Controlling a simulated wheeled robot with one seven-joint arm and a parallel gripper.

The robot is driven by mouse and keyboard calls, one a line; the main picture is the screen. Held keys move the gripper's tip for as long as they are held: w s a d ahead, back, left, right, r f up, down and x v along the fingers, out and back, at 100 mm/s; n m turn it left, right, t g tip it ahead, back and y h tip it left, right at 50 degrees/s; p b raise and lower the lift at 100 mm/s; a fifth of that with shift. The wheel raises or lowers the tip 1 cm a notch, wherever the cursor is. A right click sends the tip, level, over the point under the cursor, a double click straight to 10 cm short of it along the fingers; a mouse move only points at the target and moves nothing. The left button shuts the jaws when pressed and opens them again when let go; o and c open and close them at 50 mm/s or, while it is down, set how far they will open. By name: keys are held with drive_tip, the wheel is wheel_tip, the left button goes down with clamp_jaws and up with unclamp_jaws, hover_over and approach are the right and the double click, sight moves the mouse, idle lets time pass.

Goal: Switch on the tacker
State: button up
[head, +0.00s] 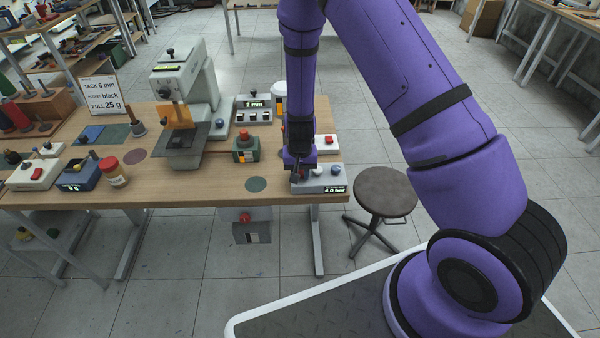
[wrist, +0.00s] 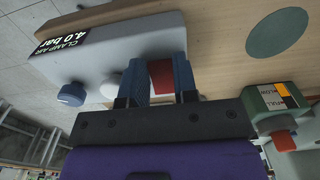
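A grey bench machine with an orange front piece (head: 178,115), which I take to be the tacker, stands on the wooden table. My gripper (head: 298,172) points down at the table's right end, over a pale grey box (head: 322,184) reading "CLAMP AIR 4.0 bar" in the wrist view (wrist: 115,45). That box has a blue knob (wrist: 70,93) and a white knob (wrist: 108,90). In the wrist view my two blue fingers (wrist: 161,80) stand slightly apart, with a red part (wrist: 161,76) showing between them. I cannot tell whether they touch it.
A green box with a red knob (head: 245,145) stands left of my gripper. A white box with a red button (head: 327,142) is behind it. A sign (head: 101,95) reads "TACK 6 mm", "black", "PULL 25 g". A stool (head: 385,190) stands right of the table.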

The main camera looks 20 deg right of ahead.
sight(300, 172)
drive_tip(key=shift+c, duration=0.7)
drive_tip(key=shift+w+r+g, duration=0.1)
drive_tip(key=shift+w+g, duration=0.05)
drive_tip(key=shift+g, duration=0.55)
drive_tip(key=o, duration=0.9)
drive_tip(key=shift+r, duration=0.1)
drive_tip(key=r, duration=0.3)
drive_tip(key=w+r, duration=0.1)
drive_tip(key=r, duration=0.6)
drive_tip(key=shift+w+d+r, duration=0.15)
drive_tip(key=shift+d+r, duration=0.1)
